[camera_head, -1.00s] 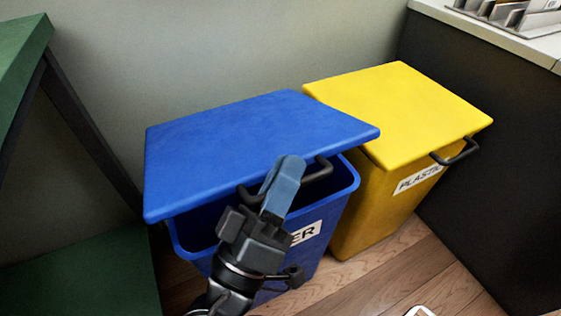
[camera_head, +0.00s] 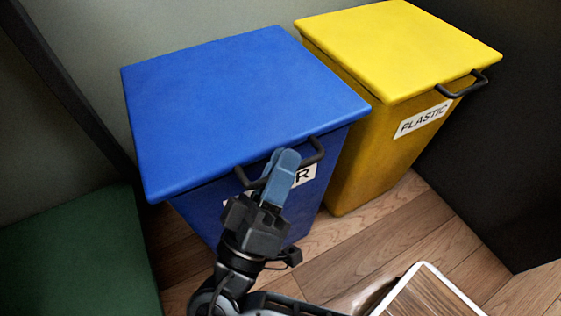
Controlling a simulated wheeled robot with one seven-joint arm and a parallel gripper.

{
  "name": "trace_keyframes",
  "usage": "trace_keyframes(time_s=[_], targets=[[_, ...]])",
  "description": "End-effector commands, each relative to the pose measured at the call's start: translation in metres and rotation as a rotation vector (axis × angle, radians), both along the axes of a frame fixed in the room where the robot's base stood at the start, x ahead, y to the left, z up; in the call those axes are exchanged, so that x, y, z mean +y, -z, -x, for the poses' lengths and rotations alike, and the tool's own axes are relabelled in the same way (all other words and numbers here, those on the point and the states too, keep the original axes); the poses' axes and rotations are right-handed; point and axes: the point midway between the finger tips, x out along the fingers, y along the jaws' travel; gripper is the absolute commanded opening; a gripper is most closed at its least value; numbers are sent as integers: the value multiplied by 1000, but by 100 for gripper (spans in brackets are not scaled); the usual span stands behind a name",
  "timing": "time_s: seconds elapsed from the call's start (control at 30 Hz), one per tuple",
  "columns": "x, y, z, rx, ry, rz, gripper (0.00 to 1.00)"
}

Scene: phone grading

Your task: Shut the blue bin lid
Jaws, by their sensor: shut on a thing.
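The blue bin (camera_head: 207,205) stands on the wood floor against the wall, with a white label partly hidden by my arm. Its blue lid (camera_head: 240,95) lies over the bin's top, and no gap shows between lid and bin from here. A black handle (camera_head: 316,155) is on the lid's front edge. My gripper (camera_head: 284,162) is at this handle, with its blue-grey fingers shut on it. The fingers hide the middle of the handle.
A yellow bin (camera_head: 365,160) labelled PLASTIC stands close on the right, its yellow lid (camera_head: 400,45) down. A dark cabinet side (camera_head: 500,150) is at the far right. A green surface (camera_head: 80,255) is at the lower left. A white-framed object (camera_head: 425,292) is at the bottom right.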

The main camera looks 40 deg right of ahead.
Motion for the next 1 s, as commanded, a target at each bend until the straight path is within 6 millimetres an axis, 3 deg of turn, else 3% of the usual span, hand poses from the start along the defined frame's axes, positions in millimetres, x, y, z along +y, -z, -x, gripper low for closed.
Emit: trace_keyframes(time_s=[0.17, 0.2, 0.27, 0.67, 1.0], targets=[[2, 0, 4, -6, 0, 1, 0], [2, 0, 4, -6, 0, 1, 18], [2, 0, 4, -4, -1, 2, 23], [3, 1, 2, -2, 1, 0, 23], [43, 25, 18, -2, -2, 1, 23]])
